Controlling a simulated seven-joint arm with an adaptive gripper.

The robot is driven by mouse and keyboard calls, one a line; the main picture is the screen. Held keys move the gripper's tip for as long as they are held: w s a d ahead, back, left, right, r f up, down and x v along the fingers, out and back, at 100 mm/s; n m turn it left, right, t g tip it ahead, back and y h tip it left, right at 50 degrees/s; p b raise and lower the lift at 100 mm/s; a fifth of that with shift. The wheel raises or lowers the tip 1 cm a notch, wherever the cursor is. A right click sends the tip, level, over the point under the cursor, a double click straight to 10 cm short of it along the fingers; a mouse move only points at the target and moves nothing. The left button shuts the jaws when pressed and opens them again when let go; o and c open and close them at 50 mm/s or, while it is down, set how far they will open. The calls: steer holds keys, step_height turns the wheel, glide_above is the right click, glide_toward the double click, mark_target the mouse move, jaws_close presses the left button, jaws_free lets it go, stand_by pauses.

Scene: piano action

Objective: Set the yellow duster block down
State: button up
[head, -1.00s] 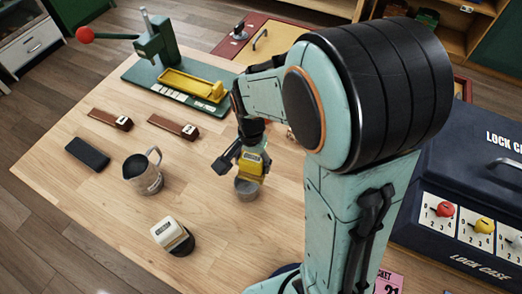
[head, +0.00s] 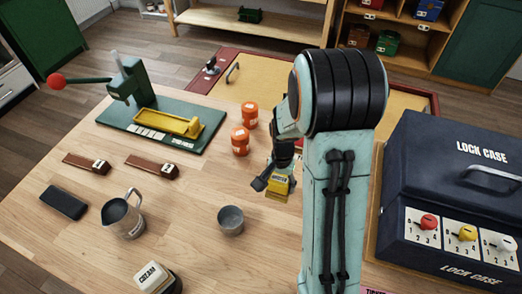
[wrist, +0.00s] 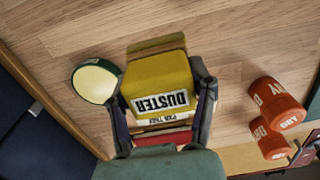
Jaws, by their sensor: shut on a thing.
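The yellow duster block (head: 279,187) is held in my gripper (head: 272,179), right of the grey cup and in front of the orange canisters. In the wrist view the yellow block (wrist: 160,82), lettered DUSTER, sits between the two dark fingers of my gripper (wrist: 162,75), which are shut on its sides. A wood-coloured layer shows at its far edge. Bare wooden tabletop (wrist: 225,60) shows around it. I cannot tell how high the block is above the table.
A grey cup (head: 231,221) and two orange canisters (head: 240,142) (head: 249,115) stand nearby. A green-rimmed round item (wrist: 97,81) lies beside the block in the wrist view. The blue lock case (head: 450,200) is at right.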

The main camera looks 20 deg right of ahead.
mark_target(277, 181)
steer(key=w+f, duration=0.1)
steer(key=w+d+f, duration=0.1)
steer(key=f, duration=0.1)
steer(key=shift+w+f, duration=0.1)
steer(key=shift+w, duration=0.15)
steer(key=shift+w+f, duration=0.15)
steer(key=shift+f, duration=0.8)
steer(key=shift+w+f, duration=0.15)
steer(key=shift+f, duration=0.75)
steer(key=shift+f, duration=0.15)
steer(key=o, duration=1.2)
